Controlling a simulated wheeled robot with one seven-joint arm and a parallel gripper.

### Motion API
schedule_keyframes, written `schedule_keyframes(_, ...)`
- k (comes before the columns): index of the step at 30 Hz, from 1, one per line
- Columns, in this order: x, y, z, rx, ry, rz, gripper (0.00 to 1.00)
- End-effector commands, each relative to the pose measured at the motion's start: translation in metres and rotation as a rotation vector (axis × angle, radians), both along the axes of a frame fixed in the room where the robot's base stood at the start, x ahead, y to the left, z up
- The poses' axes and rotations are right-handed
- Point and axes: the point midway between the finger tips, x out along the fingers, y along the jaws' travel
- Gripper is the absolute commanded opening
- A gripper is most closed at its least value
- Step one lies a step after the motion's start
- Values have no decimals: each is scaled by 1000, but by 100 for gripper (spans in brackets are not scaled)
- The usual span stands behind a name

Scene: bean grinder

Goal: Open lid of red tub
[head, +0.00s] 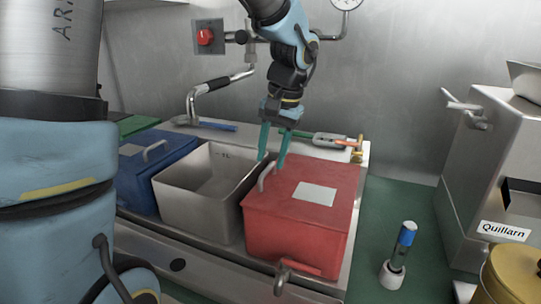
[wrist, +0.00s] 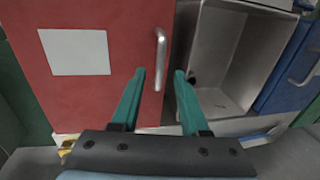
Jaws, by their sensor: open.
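The red tub (head: 295,240) stands at the right end of a row of tubs, and its red lid (head: 325,180) is down on it. The lid has a pale label and a metal handle (head: 266,176) along its left side. The handle also shows upright in the wrist view (wrist: 160,58). My gripper (head: 270,163) is above the lid's left edge, near the handle. In the wrist view my gripper (wrist: 159,75) has its two teal fingers apart, with the handle in line with the gap. I cannot tell whether the handle is between the fingertips.
An open, empty steel tub (head: 200,215) stands left of the red tub, and a blue lidded tub (head: 155,175) lies beyond it. A pipe and tap (head: 200,95) are behind. A blue-capped tube in a white holder (head: 393,265) and a steel machine (head: 490,170) are to the right.

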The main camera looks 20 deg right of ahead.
Motion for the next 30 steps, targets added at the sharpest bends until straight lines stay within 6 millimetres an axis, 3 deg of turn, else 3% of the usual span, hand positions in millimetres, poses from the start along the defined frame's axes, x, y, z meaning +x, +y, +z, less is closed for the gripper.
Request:
schedule_keyframes(5,1,2,-11,0,0,-1,45)
schedule_keyframes(13,1,2,-13,-1,-1,-1,45)
schedule_keyframes(25,1,2,-12,-1,-1,-1,1)
schedule_keyframes(30,1,2,-12,-1,-1,-1,0)
